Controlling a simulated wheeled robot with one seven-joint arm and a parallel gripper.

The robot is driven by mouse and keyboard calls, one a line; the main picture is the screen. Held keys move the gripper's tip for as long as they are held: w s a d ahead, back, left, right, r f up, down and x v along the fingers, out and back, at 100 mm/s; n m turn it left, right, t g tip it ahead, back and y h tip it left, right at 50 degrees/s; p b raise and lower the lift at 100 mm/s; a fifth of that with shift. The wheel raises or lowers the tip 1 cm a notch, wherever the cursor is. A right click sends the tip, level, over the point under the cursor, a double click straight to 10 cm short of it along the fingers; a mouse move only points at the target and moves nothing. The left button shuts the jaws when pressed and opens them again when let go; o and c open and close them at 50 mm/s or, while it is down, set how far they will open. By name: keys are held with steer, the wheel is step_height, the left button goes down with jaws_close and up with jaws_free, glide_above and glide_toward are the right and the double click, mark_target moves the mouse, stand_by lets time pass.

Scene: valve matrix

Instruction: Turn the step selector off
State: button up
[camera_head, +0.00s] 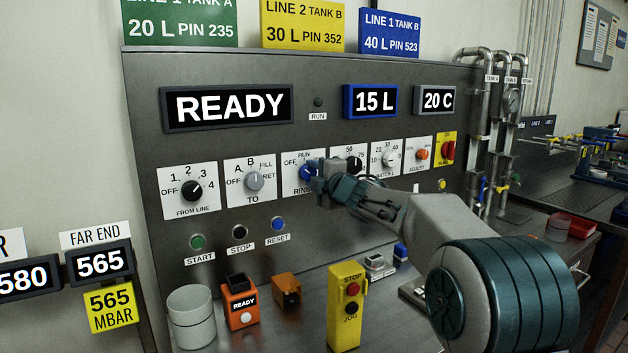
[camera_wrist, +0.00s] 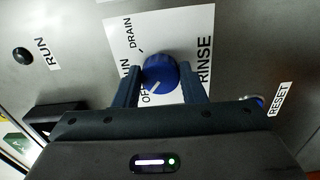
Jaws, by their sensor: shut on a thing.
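The selector is a blue knob (camera_wrist: 161,72) on a white plate marked RINSE, with OFF, RUN and DRAIN positions. In the wrist view its white pointer mark points lower left, toward the partly covered OFF label. The same blue knob (camera_head: 306,173) shows in the head view, partly hidden behind my gripper. My gripper (camera_head: 317,180) is at the panel with its two fingers on either side of the knob, shut on it. The right part of the RINSE plate is hidden by my gripper in the head view.
Beside it are the FROM LINE knob (camera_head: 192,190), the TO knob (camera_head: 254,181) and a black knob (camera_head: 354,164). START, STOP and RESET buttons (camera_head: 278,224) sit below. The READY display (camera_head: 229,106) is above. A yellow STOP/JOG box (camera_head: 346,325) stands on the bench.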

steer(key=shift+n, duration=0.3)
steer(key=o, duration=1)
steer(key=shift+a, duration=0.1)
steer(key=shift+s, duration=0.1)
steer(key=b+v, duration=0.1)
steer(key=v, duration=1.2)
steer(key=shift+s+d, duration=0.3)
